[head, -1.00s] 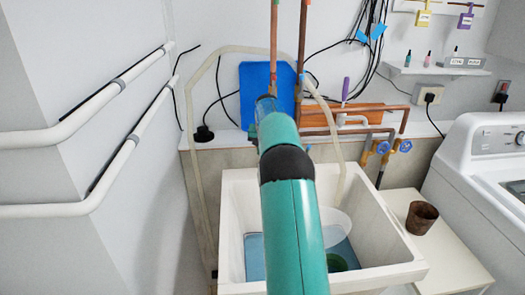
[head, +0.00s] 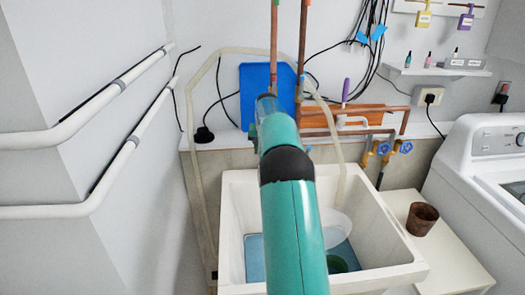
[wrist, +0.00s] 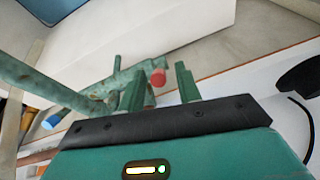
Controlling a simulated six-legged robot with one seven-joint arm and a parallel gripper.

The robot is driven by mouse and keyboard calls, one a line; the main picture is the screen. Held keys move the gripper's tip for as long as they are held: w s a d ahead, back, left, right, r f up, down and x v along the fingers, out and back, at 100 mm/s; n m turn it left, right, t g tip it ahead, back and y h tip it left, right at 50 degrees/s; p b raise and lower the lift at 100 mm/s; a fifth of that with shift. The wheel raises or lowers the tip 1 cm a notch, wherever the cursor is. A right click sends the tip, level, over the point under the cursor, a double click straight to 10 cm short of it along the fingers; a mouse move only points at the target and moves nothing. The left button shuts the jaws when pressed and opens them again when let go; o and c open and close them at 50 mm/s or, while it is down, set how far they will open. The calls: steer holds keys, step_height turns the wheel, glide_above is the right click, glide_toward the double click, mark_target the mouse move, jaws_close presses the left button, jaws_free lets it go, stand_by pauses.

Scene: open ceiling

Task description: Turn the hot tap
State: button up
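The hot tap, a green metal fitting with a red end (wrist: 158,77), shows in the wrist view just beyond my gripper. My gripper (wrist: 158,88) is open, with its two green fingers apart. The red end appears in the gap between them, nearer the left finger; I cannot tell whether either finger touches it. A matching blue end (wrist: 51,121) sits on the same green pipework at the left. In the head view my arm covers the taps and my gripper.
A white sink (head: 385,235) stands below my arm. Two blue-handled valves (head: 394,148) are on the wall to its right. A brown pot (head: 422,217) stands on a white surface beside a white washing machine (head: 490,165). White pipes (head: 110,180) run along the left wall.

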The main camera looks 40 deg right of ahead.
steer(key=v, duration=1.3)
steer(key=s+a+r+n+t, duration=0.15)
steer(key=s+a+r, duration=0.3)
steer(key=a, duration=0.85)
steer(key=s+a+r+n, duration=0.3)
steer(key=s+a, duration=0.2)
steer(key=a, duration=0.7)
steer(key=s+a+f+n, duration=0.1)
steer(key=s+a+f, duration=0.3)
steer(key=s, duration=0.3)
steer(key=s+a+f+n+y, duration=0.1)
steer(key=s+a+f+n, duration=0.1)
steer(key=s+a+f, duration=0.2)
steer(key=s+a+f+n+t, duration=0.1)
steer(key=s+a+f, duration=0.3)
steer(key=s+a, duration=0.5)
steer(key=s, duration=0.2)
steer(key=shift+s+a, duration=0.25)
steer(key=shift+s, duration=0.15)
